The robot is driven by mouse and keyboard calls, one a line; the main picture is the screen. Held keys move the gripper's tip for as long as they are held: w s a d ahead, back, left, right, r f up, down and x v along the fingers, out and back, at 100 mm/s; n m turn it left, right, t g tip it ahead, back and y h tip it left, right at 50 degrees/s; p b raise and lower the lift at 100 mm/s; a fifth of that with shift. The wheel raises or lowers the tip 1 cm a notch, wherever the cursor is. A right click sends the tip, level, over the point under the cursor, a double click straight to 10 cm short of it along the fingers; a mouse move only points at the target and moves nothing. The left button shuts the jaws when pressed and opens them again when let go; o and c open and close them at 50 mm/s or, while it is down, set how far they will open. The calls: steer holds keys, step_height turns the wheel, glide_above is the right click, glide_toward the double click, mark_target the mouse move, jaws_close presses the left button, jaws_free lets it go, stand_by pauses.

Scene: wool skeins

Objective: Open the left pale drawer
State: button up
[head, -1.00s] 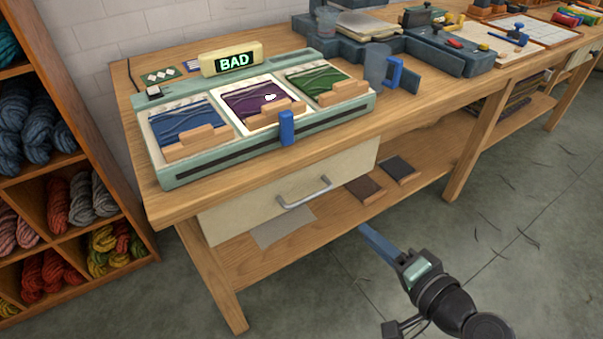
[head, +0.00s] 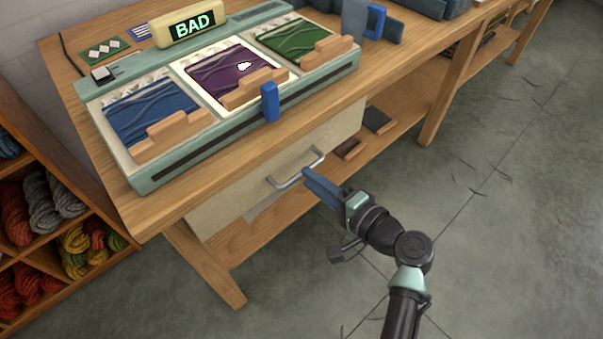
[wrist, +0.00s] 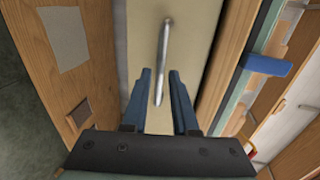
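The pale cream drawer (head: 235,200) sits under the near end of the wooden workbench, and its front looks shut under the tabletop. Its grey bar handle (head: 297,172) is on the front. In the wrist view the pale front (wrist: 143,35) fills the middle and the handle (wrist: 163,55) runs lengthwise in the picture.
A lower shelf (head: 225,262) runs underneath. The floor at right is open.

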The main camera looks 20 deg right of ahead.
steer(key=shift+x, duration=1.9)
jaws_close()
